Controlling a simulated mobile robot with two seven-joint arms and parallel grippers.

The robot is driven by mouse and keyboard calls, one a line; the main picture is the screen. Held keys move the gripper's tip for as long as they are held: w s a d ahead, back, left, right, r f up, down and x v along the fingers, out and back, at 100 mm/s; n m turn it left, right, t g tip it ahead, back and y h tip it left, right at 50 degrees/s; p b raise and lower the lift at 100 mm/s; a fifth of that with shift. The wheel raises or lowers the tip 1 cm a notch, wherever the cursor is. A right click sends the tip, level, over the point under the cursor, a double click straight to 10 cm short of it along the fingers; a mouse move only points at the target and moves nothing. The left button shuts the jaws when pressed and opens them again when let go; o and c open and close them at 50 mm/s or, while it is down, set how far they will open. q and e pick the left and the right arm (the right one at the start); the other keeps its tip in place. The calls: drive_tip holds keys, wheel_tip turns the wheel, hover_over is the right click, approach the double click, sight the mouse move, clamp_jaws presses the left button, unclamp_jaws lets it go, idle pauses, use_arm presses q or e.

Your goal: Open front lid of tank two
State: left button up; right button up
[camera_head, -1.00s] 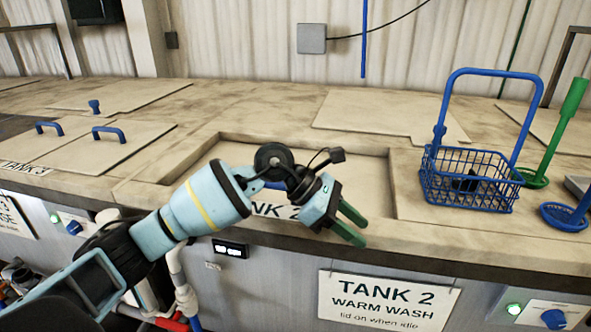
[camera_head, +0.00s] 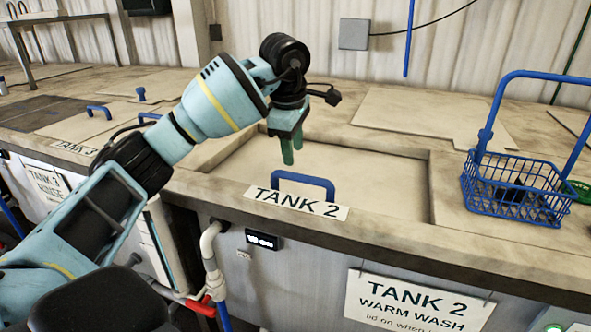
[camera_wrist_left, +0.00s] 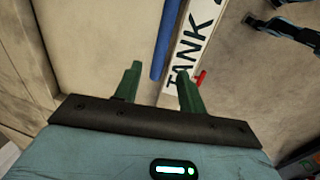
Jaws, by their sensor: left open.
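The front lid of tank two (camera_head: 370,192) is a beige panel lying shut in its recess in the head view. Its blue handle (camera_head: 303,180) stands at the front edge, just behind the TANK 2 label (camera_head: 296,203). My left gripper (camera_head: 292,152) is open and empty, fingers pointing down, above and a little behind the handle. In the left wrist view, the blue handle (camera_wrist_left: 163,40) shows as a bar beyond the green fingers (camera_wrist_left: 157,85), with the label (camera_wrist_left: 192,50) to its right. The handle appears apart from the fingers. My right gripper is not seen.
A blue wire basket (camera_head: 517,190) stands on the counter right of the recess. The tank three lid handles (camera_head: 98,111) are to the left. A TANK 2 WARM WASH sign (camera_head: 418,302) hangs on the front. A back panel (camera_head: 432,118) lies behind the recess.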

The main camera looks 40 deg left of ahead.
sight(296, 174)
use_arm(q)
drive_tip(key=f, duration=0.4)
drive_tip(key=w+f, duration=0.1)
drive_tip(key=f, duration=0.1)
drive_tip(key=shift+w+a+f, duration=0.1)
drive_tip(key=shift+f, duration=0.2)
clamp_jaws()
